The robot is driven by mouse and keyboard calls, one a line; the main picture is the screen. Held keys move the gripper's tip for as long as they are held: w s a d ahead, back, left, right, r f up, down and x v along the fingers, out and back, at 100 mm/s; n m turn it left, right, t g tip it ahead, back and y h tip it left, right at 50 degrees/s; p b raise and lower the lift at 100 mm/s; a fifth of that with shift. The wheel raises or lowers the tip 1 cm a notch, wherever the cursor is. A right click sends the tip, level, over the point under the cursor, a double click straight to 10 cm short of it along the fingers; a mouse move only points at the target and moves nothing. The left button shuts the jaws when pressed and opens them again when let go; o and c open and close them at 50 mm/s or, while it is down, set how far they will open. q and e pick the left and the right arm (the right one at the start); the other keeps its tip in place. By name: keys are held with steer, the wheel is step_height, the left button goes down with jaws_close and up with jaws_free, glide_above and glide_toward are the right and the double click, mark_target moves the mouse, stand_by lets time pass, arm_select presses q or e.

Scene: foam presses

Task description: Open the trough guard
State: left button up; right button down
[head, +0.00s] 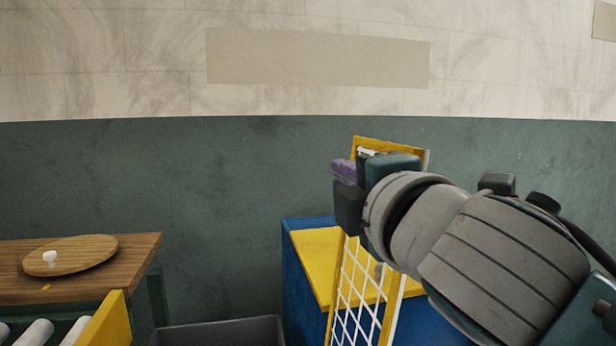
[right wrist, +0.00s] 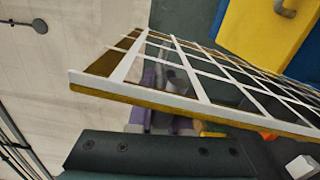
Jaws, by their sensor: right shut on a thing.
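The trough guard (head: 361,294) is a yellow frame with white mesh. In the head view it stands raised and steep beside the yellow top of a blue housing (head: 306,290). It crosses the right wrist view as a slanting mesh panel (right wrist: 200,82). My right gripper (head: 345,170), with purple finger pads, is at the upper part of the guard and shut on it. The pads show behind the mesh in the right wrist view (right wrist: 165,100). The exact grip point is hidden by the gripper body. My left gripper is not in view.
A grey bin (head: 220,330) stands between table and housing. A green and white wall is behind.

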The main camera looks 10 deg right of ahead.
steer(key=c, duration=0.9)
jaws_free()
steer(key=shift+s, duration=0.1)
steer(key=s, duration=0.9)
steer(key=shift+s+d+r, duration=0.1)
steer(key=shift+s+d, duration=0.25)
steer(key=shift+d, duration=0.05)
